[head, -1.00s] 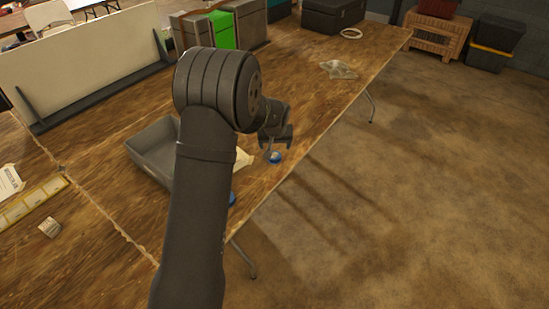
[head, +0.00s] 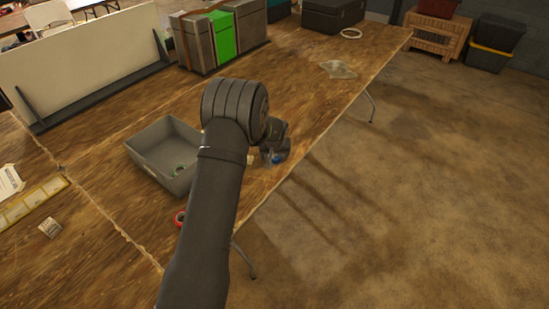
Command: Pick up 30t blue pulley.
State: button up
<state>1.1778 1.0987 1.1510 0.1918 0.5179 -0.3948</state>
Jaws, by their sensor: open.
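A small blue round thing (head: 277,159), which looks like the blue pulley, lies on the wooden table near its right edge. My gripper (head: 275,154) is right at it, pointing down, and partly covers it. The jaws are open. The view is too small to tell whether the fingers are around the pulley or just above it, or whether they touch it.
A grey bin (head: 148,158) with a green round thing (head: 180,169) inside stands left of my arm. A red ring (head: 180,218) lies nearer. A clear crumpled bag (head: 338,69) lies farther along the table (head: 300,100). The table's right edge is close to my gripper.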

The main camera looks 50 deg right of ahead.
jog(key=c, duration=1.1)
jog(key=shift+r, duration=0.15)
